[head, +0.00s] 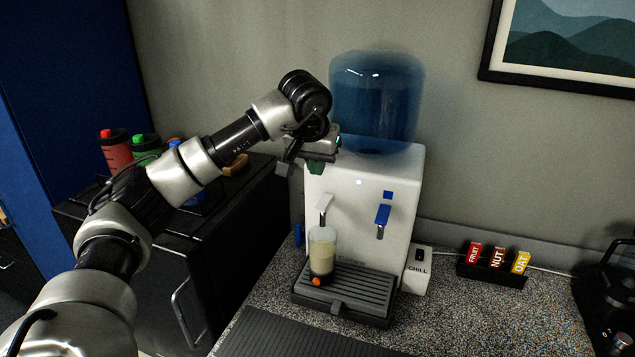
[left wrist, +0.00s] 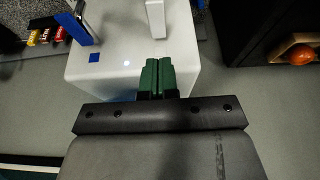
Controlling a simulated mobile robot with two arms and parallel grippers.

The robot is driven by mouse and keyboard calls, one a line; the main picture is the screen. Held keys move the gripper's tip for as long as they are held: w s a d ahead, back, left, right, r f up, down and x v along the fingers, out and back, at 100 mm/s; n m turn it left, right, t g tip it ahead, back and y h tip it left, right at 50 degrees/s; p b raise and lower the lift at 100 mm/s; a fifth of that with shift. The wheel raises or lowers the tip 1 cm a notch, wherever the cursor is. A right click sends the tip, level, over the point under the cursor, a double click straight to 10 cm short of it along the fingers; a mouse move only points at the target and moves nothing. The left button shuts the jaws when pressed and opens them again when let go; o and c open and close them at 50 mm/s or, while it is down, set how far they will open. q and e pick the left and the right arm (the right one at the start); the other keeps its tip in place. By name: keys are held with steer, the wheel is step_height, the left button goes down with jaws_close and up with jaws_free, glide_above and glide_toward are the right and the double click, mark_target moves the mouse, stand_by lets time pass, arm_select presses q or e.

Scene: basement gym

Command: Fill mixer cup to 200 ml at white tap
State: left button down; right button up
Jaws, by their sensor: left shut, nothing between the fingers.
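The mixer cup (head: 322,252) stands upright on the drip tray (head: 352,290), below the white tap (head: 325,205) of the white water dispenser (head: 357,180). It is clear, with pale contents, a dark bottom and an orange spot low on its front. Its volume marks are too small to read. My left gripper (head: 316,168) is above the white tap, near the dispenser's top front edge, and holds nothing. In the left wrist view its green fingertips (left wrist: 157,76) are together, with the white tap (left wrist: 155,18) beyond them. My right gripper is not in view.
A blue tap (head: 382,217) is right of the white one; a blue bottle (head: 376,100) tops the dispenser. A CHILL box (head: 416,270) and a bar rack (head: 492,271) stand to the right. Coloured bottles (head: 116,150) stand at left. The counter (head: 470,325) at front right is clear.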

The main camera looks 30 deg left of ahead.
arm_select(q)
steer(key=b+v, duration=0.1)
steer(key=v, duration=0.5)
steer(key=shift+w+d, duration=0.2)
steer(key=shift+d, duration=0.15)
